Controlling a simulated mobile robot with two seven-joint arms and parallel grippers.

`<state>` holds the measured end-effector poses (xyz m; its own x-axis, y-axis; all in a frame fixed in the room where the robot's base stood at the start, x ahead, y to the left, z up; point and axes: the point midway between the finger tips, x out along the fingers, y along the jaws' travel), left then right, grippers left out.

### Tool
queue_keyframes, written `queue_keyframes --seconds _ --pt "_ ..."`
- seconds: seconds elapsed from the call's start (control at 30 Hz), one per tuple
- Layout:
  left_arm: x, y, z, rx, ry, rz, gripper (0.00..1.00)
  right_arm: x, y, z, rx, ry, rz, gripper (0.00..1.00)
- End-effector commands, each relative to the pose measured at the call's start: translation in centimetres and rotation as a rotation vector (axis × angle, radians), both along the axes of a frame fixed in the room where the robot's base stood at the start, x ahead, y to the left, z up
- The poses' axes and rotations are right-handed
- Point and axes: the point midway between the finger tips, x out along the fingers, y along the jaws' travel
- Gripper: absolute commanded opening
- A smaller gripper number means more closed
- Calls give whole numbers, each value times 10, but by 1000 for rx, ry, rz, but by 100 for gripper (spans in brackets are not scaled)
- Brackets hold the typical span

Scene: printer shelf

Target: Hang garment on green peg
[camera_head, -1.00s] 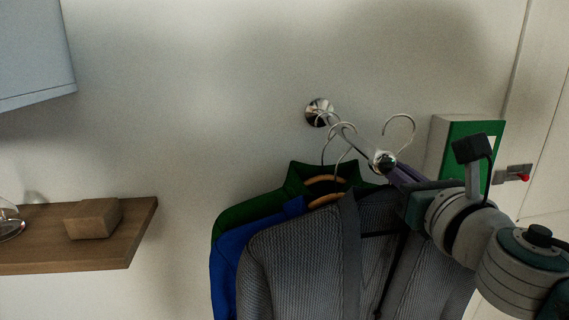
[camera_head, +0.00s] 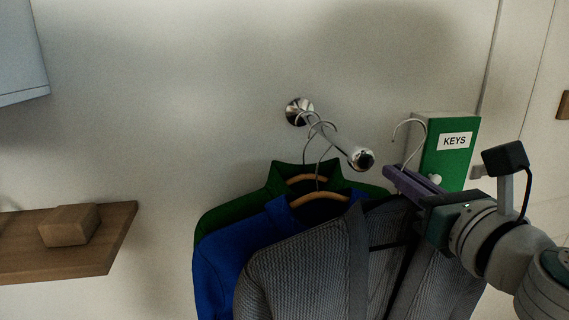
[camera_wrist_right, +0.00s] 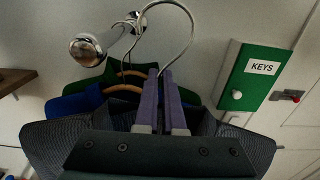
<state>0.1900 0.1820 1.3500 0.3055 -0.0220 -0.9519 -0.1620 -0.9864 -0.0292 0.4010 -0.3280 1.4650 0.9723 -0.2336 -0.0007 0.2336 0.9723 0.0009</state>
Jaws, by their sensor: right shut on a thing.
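A grey knitted garment (camera_head: 300,255) hangs from my right gripper (camera_head: 397,172), whose purple fingers are shut on its hanger. The wire hook (camera_head: 408,122) stands up above the fingers, apart from the end of the chrome rod. In the right wrist view the hook (camera_wrist_right: 190,22) rises from between the fingers (camera_wrist_right: 160,75). A green box (camera_head: 450,152) labelled KEYS is on the wall behind, with a small pale knob (camera_wrist_right: 236,94) on its front. I make out no peg that is itself green. My left gripper is out of view.
The chrome rod (camera_head: 340,143) juts from the wall and carries a blue garment (camera_head: 225,255) and a green garment (camera_head: 235,208), close behind the grey one. A wooden shelf (camera_head: 100,250) with a wooden block (camera_head: 69,225) is at left. The wall above is clear.

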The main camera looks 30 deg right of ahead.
Motion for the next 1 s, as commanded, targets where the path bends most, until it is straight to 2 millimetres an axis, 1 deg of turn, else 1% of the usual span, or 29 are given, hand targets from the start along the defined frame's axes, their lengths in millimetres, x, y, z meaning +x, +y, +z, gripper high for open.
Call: queue_keyframes --seconds 0.4,1.0 --pt "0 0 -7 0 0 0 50 -34 8 1 0 -2 -1 0" --pt "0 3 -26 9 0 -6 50 -83 20 -1 0 -2 -1 0"
